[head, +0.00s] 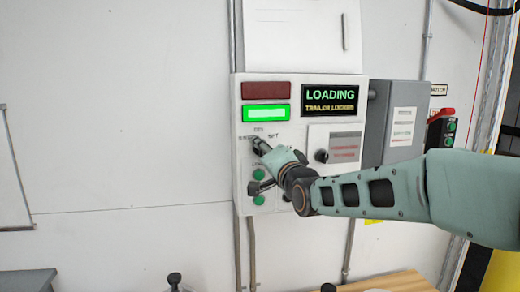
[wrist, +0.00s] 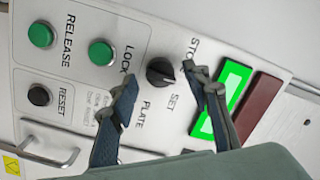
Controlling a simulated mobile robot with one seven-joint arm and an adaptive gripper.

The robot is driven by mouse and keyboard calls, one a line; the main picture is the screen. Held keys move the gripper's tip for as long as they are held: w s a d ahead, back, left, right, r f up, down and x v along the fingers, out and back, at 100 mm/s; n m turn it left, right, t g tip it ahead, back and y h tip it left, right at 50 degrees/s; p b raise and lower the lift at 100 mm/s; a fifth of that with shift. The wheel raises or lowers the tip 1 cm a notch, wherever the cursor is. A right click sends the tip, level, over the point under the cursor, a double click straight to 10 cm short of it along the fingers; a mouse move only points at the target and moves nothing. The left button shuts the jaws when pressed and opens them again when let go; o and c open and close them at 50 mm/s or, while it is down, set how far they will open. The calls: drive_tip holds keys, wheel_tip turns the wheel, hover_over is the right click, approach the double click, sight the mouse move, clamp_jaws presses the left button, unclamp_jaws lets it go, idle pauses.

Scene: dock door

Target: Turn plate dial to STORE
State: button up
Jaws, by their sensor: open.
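The plate dial, a round black knob (wrist: 160,71), is on the white control panel in the wrist view. The word STORE (wrist: 196,52) is printed to its upper right, SET below right and PLATE below. A ridge on the knob seems to slant toward SET, but I cannot tell its setting for certain. My gripper (wrist: 161,76) is open, with one finger on each side of the dial; whether either touches it is unclear. In the head view my gripper (head: 258,166) is at the panel (head: 300,180), and largely hides the dial.
Green RELEASE (wrist: 40,35) and LOCK (wrist: 101,52) buttons and a black RESET button (wrist: 38,96) are nearby. A lit green lamp (head: 266,113) and a dark red lamp (head: 268,90) are above. A display (head: 330,100) reads LOADING. A grey box (head: 398,125) juts out at right.

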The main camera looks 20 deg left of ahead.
drive_tip(key=shift+w+a, duration=0.25)
drive_tip(key=shift+w, duration=0.05)
drive_tip(key=c, duration=1.2)
drive_tip(key=shift+o, duration=0.2)
